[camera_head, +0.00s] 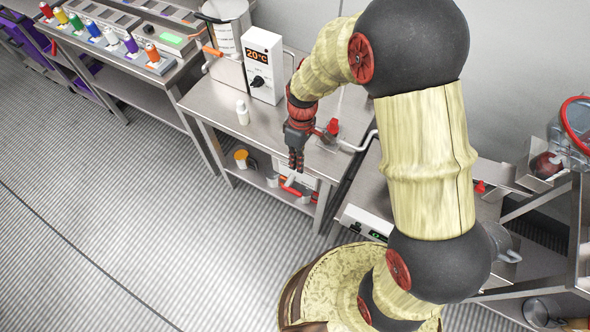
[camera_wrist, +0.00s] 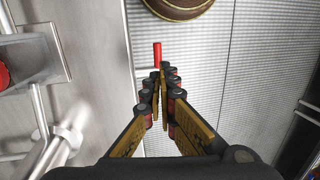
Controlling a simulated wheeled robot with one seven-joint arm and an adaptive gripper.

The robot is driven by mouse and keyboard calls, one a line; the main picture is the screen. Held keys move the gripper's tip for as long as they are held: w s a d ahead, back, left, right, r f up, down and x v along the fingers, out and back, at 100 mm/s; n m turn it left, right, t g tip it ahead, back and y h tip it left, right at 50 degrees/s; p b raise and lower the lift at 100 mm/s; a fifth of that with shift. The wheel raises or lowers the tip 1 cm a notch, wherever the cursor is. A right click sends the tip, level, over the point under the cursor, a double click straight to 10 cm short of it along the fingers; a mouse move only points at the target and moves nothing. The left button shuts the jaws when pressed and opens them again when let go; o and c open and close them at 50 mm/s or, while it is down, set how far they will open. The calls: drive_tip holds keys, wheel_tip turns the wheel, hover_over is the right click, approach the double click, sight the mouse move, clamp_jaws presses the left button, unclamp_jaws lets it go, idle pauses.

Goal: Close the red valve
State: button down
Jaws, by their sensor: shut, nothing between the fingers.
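A red knob (camera_head: 333,127) stands on a small metal plate on the middle steel table, beside a bent pipe. A red knob on a metal block (camera_wrist: 3,75) also shows at the left edge of the wrist view. A red handle (camera_head: 290,187) sits lower, at the table's front side. A red bar (camera_wrist: 157,52) shows just beyond my fingertips in the wrist view. I cannot tell for sure which of these is the red valve. My gripper (camera_head: 296,160) points down at the table's front edge, above the red handle. Its fingers (camera_wrist: 161,80) are together and empty; contact with the bar is unclear.
A white temperature box (camera_head: 262,65), a pot (camera_head: 227,30) and a white bottle (camera_head: 242,112) stand on the table. A lower shelf (camera_head: 258,178) holds small containers. Pipes (camera_wrist: 55,150) run left of my gripper. The floor (camera_head: 110,200) in front is clear.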

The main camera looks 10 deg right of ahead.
sight(296, 193)
drive_tip(key=b+x, duration=0.4)
drive_tip(key=x, duration=0.8)
drive_tip(key=shift+f, duration=0.1)
drive_tip(key=shift+s+f, duration=0.25)
drive_tip(key=shift+f, duration=0.35)
drive_tip(key=shift+r, duration=0.1)
drive_tip(key=shift+r+p, duration=0.35)
drive_tip(key=d+p+v, duration=0.1)
drive_tip(key=p+v, duration=0.4)
drive_tip(key=v, duration=0.8)
drive_tip(key=shift+r, duration=0.2)
